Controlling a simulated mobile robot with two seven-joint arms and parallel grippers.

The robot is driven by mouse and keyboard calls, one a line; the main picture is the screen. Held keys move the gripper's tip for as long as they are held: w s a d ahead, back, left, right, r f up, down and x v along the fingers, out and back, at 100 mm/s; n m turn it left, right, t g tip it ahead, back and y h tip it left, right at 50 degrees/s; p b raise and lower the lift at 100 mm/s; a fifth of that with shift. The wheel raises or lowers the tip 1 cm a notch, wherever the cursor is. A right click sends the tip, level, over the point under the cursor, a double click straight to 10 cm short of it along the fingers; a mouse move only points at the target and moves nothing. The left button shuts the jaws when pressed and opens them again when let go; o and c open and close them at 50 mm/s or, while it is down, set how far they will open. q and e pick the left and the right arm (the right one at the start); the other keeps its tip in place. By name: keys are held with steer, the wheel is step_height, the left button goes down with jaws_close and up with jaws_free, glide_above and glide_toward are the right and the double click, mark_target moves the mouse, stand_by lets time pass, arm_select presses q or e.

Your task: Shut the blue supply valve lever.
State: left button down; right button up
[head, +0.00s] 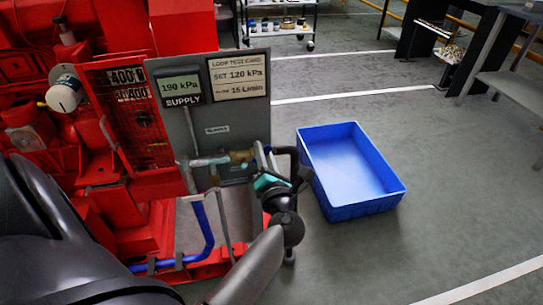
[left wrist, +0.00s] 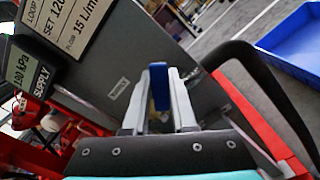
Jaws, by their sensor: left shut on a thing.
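The blue supply valve lever (left wrist: 159,88) shows in the left wrist view between the two pale fingers of my left gripper (left wrist: 160,112). The gripper is shut on it. In the head view my left gripper (head: 263,160) is at the front of the grey panel, by the brass valve body (head: 240,157) on a pale pipe. The lever itself is hard to make out there behind the gripper. The grey panel (head: 235,105) has a SUPPLY display (head: 180,88) reading 190 kPa and a card (head: 239,75) reading set 120 kPa. My right gripper is not in view.
The red pumpset (head: 150,210) fills the left side, with a blue hose (head: 207,232) low in front of the panel. A blue bin (head: 365,210) stands on the floor to the right. Open floor lies beyond it. A shelf cart and benches stand at the back.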

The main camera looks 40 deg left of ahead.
arm_select(q)
steer(key=shift+s+a+r+n, duration=0.3)
steer(key=shift+s+r+n, duration=0.15)
steer(key=shift+n, duration=0.55)
steer(key=n, duration=0.1)
steer(key=s+a+n, duration=0.1)
steer(key=shift+r+n, duration=0.3)
steer(key=shift+s+a+r+n+b, duration=0.15)
steer(key=shift+s+a+n+b, duration=0.2)
steer(key=shift+n, duration=0.5)
steer(key=shift+s+a+r+n+b, duration=0.1)
steer(key=shift+s+a+n+b, duration=0.2)
steer(key=shift+n, duration=0.55)
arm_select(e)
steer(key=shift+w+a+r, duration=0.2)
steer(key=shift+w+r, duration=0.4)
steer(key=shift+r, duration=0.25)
arm_select(q)
steer(key=shift+s, duration=0.1)
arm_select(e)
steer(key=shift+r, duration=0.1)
arm_select(q)
steer(key=c, duration=0.7)
jaws_free()
steer(key=shift+f, duration=0.1)
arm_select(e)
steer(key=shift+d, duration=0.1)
